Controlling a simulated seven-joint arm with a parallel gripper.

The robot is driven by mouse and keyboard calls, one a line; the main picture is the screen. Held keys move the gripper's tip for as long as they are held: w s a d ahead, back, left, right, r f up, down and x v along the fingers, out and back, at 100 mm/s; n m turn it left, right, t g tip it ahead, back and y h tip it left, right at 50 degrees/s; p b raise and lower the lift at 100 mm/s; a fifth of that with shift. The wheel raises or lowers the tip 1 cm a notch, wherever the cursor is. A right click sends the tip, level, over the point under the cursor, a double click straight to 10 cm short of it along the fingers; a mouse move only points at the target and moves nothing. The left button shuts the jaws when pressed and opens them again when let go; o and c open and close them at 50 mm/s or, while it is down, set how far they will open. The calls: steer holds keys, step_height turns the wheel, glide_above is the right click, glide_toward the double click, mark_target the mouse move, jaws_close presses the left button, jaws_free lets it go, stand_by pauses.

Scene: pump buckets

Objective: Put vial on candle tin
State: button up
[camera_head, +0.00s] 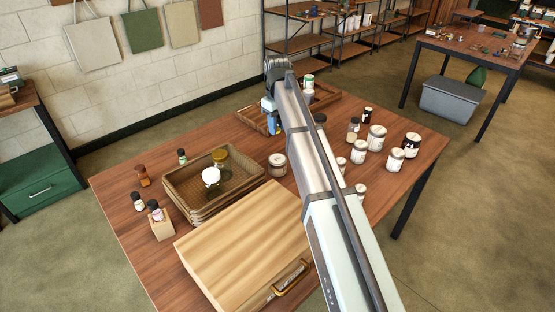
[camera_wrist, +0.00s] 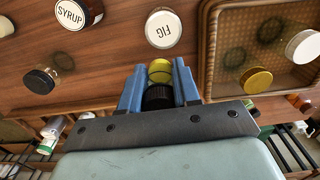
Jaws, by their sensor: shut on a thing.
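My gripper (camera_wrist: 159,66) has blue fingers shut on a small vial (camera_wrist: 160,73) with a yellow body and a black cap. The cap points back toward the wrist. In the head view my gripper (camera_head: 271,122) hangs over the far part of the table, and the vial cannot be made out there. A round tin with a white lid marked FIG (camera_wrist: 163,30) lies just ahead of the fingertips in the wrist view, apart from the vial. It appears to be the tin beside the wicker basket (camera_head: 278,160). Whether it is the candle tin I cannot tell for sure.
The wicker basket (camera_head: 190,203) holds a white-lidded jar and a yellow-lidded jar. A wooden case (camera_head: 245,240) lies in front. Several jars, including one marked SYRUP (camera_wrist: 78,13), stand to the right in the head view. My arm hides part of the table.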

mark_target(278, 159)
steer(key=f+n, duration=0.1)
steer(key=f, duration=0.2)
steer(key=s+f+n, duration=0.1)
steer(key=f, duration=0.3)
steer(key=f+n, duration=0.1)
steer(key=f, duration=0.2)
steer(key=shift+s+d+f, duration=0.15)
steer(key=shift+f, duration=0.1)
stand_by(0.4)
steer(key=o, duration=1)
steer(key=shift+o, duration=0.2)
step_height(278, 159, up, 12)
